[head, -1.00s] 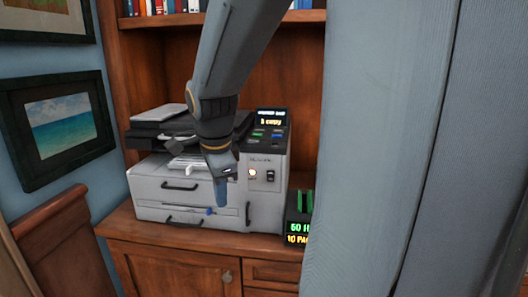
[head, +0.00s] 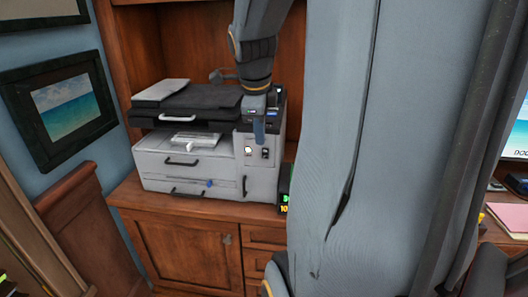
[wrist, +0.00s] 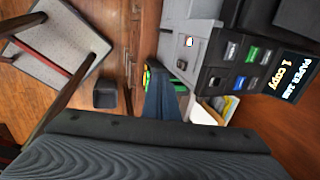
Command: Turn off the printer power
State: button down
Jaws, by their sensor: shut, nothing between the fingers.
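The printer (head: 185,170) is white and grey with a black top, and stands on a wooden cabinet. Its right-hand front panel has a round lit light (head: 248,149) and a small dark rocker switch (head: 265,153). My gripper (head: 258,141) is shut and empty, pointing down in front of that panel, just above the light and switch. I cannot tell whether it touches the panel. In the wrist view its blue fingers (wrist: 162,92) reach towards the panel. The display (wrist: 288,76) there reads "PAPER JAM" and "1 copy"; my arm mostly hides it in the head view.
A black box with green and yellow digits (head: 284,200) stands right of the printer, partly hidden by my column. The cabinet (head: 180,250) spans below. A chair (wrist: 60,50) shows in the wrist view. A framed sea picture (head: 62,105) hangs on the left wall.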

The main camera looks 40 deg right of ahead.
jog(key=p, duration=0.2)
send_near(262, 157)
notch_tip(262, 157, down, 5)
jog(key=s+a, duration=0.2)
jog(key=s, duration=0.1)
jog(key=w+d+p, duration=0.1)
jog(key=w+d+f+p, duration=0.1)
jog(key=w+d, duration=0.1)
jog(key=shift+d, duration=0.2)
jog(key=shift+f, duration=0.15)
jog(key=shift+w+d+b, duration=0.15)
jog(key=shift+b, duration=0.6)
